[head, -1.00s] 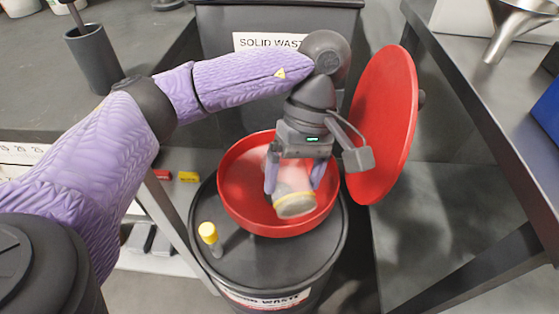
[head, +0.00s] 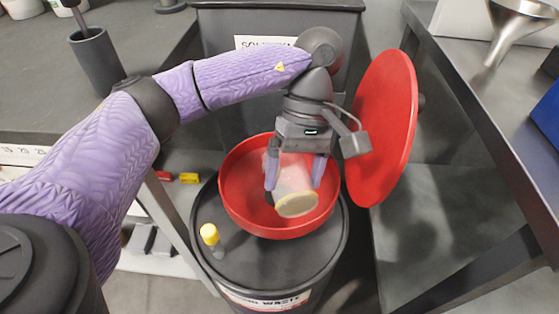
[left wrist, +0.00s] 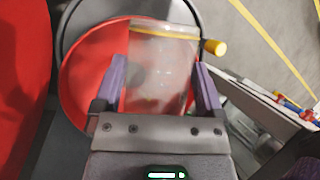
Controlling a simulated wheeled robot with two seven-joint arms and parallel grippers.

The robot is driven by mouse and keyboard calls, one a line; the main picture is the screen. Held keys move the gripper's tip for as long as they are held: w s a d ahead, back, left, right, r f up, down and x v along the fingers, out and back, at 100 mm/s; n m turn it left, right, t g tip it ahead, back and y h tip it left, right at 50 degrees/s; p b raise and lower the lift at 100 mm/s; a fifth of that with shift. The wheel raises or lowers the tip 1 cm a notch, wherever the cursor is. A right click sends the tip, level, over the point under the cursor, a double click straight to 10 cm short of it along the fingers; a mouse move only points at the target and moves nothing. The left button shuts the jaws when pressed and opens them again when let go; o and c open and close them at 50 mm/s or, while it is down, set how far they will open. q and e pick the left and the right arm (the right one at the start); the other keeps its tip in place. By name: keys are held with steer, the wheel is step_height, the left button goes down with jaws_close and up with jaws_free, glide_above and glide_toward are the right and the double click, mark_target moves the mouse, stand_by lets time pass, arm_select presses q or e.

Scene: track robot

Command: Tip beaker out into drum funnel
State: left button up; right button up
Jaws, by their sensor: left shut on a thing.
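My left gripper (head: 293,186) is shut on the clear beaker (head: 296,203), with one finger on each side. It holds the beaker tilted within the outline of the red drum funnel (head: 240,205). A pale disc with a yellowish edge marks the beaker's near end; I cannot tell whether this is mouth or base. In the left wrist view the beaker (left wrist: 160,68) lies between the fingers, a yellow band across its far end, over the red funnel (left wrist: 85,75). No stream of liquid can be made out. My right gripper is out of view.
The funnel sits on a dark drum (head: 265,260), its red lid (head: 385,130) raised at the right. A yellow-capped bung (head: 210,235) stands on the drum top. A bench with a metal funnel (head: 510,28) is at right; a dark bin (head: 225,38) stands behind.

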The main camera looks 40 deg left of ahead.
arm_select(q)
steer(key=shift+w+a+r+g+h, duration=0.2)
steer(key=shift+r+g+h, duration=0.1)
steer(key=shift+g+h, duration=0.1)
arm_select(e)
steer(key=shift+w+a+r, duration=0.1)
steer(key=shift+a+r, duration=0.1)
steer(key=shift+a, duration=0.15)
arm_select(q)
steer(key=shift+p, duration=0.35)
